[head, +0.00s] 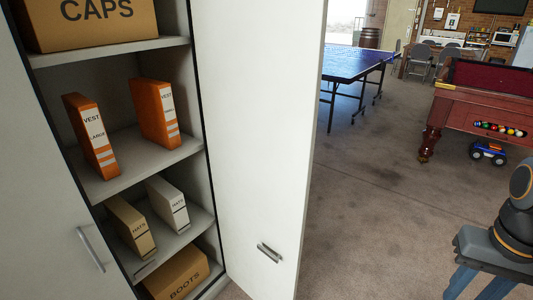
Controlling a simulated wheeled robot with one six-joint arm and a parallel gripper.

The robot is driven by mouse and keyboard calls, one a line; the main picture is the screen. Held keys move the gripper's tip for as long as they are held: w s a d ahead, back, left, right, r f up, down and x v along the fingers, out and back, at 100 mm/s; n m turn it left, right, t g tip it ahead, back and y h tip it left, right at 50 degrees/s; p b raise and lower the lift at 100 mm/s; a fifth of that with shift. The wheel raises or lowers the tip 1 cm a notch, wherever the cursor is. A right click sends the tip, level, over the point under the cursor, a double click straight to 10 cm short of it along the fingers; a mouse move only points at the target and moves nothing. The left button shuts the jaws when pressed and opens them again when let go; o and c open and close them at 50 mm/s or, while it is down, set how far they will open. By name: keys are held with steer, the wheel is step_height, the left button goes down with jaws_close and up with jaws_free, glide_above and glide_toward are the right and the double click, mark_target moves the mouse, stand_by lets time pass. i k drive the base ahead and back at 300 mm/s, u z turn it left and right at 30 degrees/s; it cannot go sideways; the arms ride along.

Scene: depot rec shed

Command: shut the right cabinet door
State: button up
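The right cabinet door (255,120) is a tall off-white panel in the middle of the head view. It stands wide open, swung out from the right side of the cabinet. Its metal handle (269,252) is low on the panel. The left cabinet door (45,190), with a handle (90,249), covers the left part of the cabinet and looks shut. My gripper (478,289) is at the bottom right, well to the right of the open door and apart from it. Its two blue fingers are spread, with nothing seen between them. Their tips are cut off by the frame.
Cabinet shelves (135,150) hold orange vest binders, hats boxes, a caps box (85,20) and a boots box (178,275). Bare floor (385,215) lies between door and gripper. Behind are a blue table-tennis table (350,65), a pool table (490,95) and a toy car (488,152).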

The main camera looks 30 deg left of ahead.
mark_target(260, 62)
steer(key=i, duration=2.7)
steer(key=u, duration=2.2)
steer(key=k, duration=0.85)
steer(key=u, duration=1.2)
